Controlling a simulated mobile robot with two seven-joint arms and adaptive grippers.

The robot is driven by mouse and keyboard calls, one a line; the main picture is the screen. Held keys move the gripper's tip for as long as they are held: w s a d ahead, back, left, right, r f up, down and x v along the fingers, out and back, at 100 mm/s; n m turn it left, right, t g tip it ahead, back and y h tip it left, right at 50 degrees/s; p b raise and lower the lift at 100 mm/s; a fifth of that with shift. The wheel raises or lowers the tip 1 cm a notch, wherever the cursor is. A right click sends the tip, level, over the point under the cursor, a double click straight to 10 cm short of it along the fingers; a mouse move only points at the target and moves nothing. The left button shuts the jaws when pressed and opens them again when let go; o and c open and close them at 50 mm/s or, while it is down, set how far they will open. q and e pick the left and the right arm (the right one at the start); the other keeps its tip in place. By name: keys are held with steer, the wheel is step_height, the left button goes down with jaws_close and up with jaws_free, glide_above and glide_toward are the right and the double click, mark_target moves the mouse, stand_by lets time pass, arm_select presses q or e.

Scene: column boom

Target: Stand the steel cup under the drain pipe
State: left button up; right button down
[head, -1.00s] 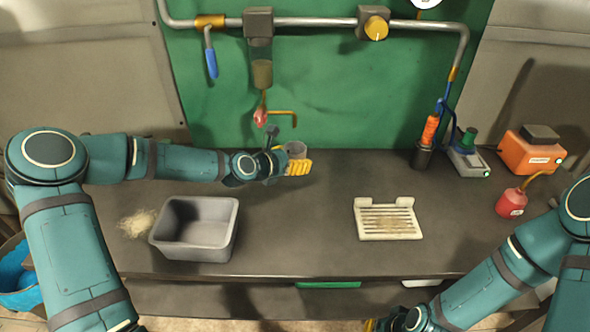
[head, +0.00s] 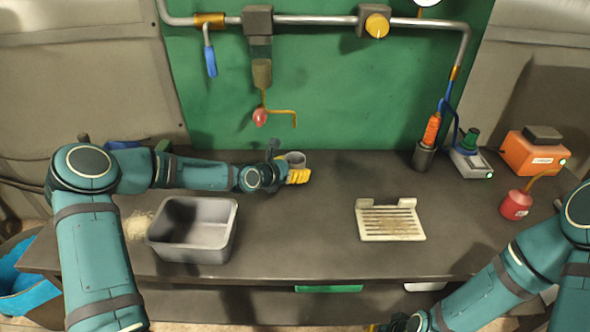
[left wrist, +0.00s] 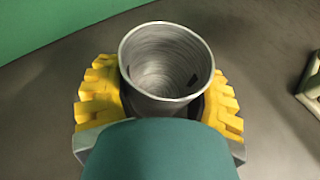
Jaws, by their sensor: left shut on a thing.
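The steel cup (head: 295,157) is upright, open end up, between the yellow fingers of my left gripper (head: 298,176). In the left wrist view the fingers of my left gripper (left wrist: 160,105) press on both sides of the cup (left wrist: 166,62), which looks empty inside. The thin brass drain pipe (head: 283,111) hangs in front of the green panel, its end bent down above the cup in the picture. I cannot tell if the cup's base touches the bench. My right gripper (head: 385,327) is at the bottom edge, mostly cut off.
A grey bin (head: 192,230) stands on the bench at front left. A white slotted tray (head: 390,204) lies right of centre. A red can (head: 516,205), an orange box (head: 533,152) and an orange-handled tool (head: 432,130) stand at the right. The bench middle is clear.

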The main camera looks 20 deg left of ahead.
arm_select(q)
steer(key=shift+f, duration=0.1)
steer(key=o, duration=1.3)
steer(key=shift+s+a+r, duration=0.15)
steer(key=shift+s+r, duration=0.05)
steer(key=p+v, duration=0.2)
steer(key=v, duration=0.9)
steer(key=shift+s+r, duration=0.1)
steer(key=shift+s, duration=0.2)
